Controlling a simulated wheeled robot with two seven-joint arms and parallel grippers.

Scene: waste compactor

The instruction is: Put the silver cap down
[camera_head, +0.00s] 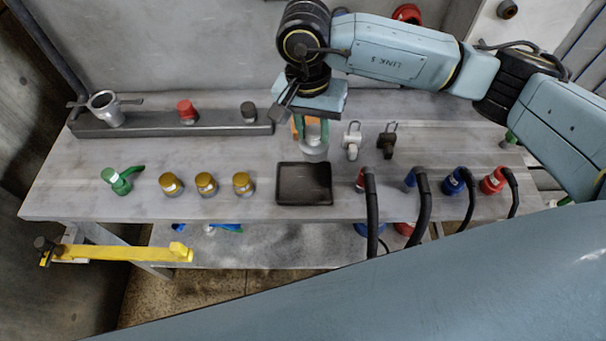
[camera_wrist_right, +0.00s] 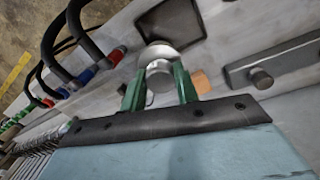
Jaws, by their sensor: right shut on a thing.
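The silver cap (camera_head: 314,153) is just behind the black tray (camera_head: 304,201) in the head view. My right gripper (camera_head: 312,135) has its green fingers shut on it from above. In the right wrist view the silver cap (camera_wrist_right: 159,72) sits between the two green fingertips of the right gripper (camera_wrist_right: 160,84), its wider round part facing the table. I cannot tell whether the cap touches the table. The black tray (camera_wrist_right: 170,25) looks empty and lies just beyond the cap. My left gripper is not in view.
Several gold-topped caps (camera_head: 206,184) and a green-handled part (camera_head: 121,179) stand left of the tray. Hoses with red and blue connectors (camera_head: 453,182) stand at right. Behind is a grey rail (camera_head: 160,128). Small hooked fittings (camera_head: 352,140) and an orange block (camera_wrist_right: 201,82) are near the gripper.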

